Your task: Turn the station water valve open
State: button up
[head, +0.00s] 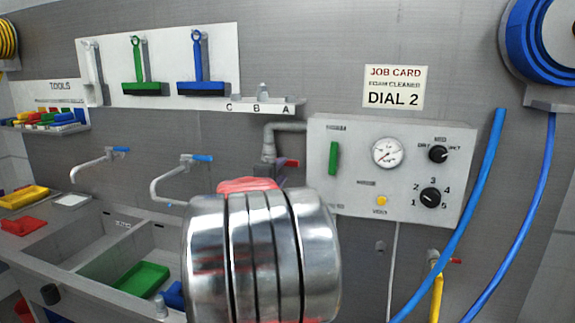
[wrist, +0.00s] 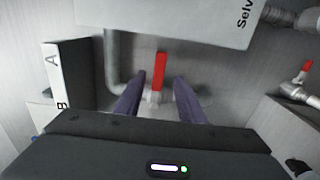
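The station water valve shows a red lever handle (head: 292,163) on the grey pipe at the left of the control panel in the head view. In the wrist view the red handle (wrist: 160,70) points away from a pale valve body, with a grey pipe (wrist: 112,62) beside it. My gripper (wrist: 160,80) is open, its two dark purple fingers on either side of the handle's lower part in the picture. A gap shows on each side; I cannot tell how deep the handle sits between them.
The control panel (head: 345,200) carries a green lever, a gauge and two knobs. A job card (head: 394,87) reading DIAL 2 hangs above. Blue hoses (head: 470,200) hang at the right. Another red-handled tap (wrist: 306,67) is at the right in the wrist view. Sinks (head: 75,246) lie left.

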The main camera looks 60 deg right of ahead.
aim_at(287, 165)
jog(key=shift+w+d, duration=0.2)
jog(key=shift+d, duration=1.05)
jog(key=shift+w+d, duration=0.2)
jog(key=shift+d, duration=1)
jog(key=shift+w+d, duration=0.2)
jog(key=shift+d, duration=1.05)
jog(key=shift+c, duration=0.2)
grip_shut()
jog(key=shift+f, duration=0.1)
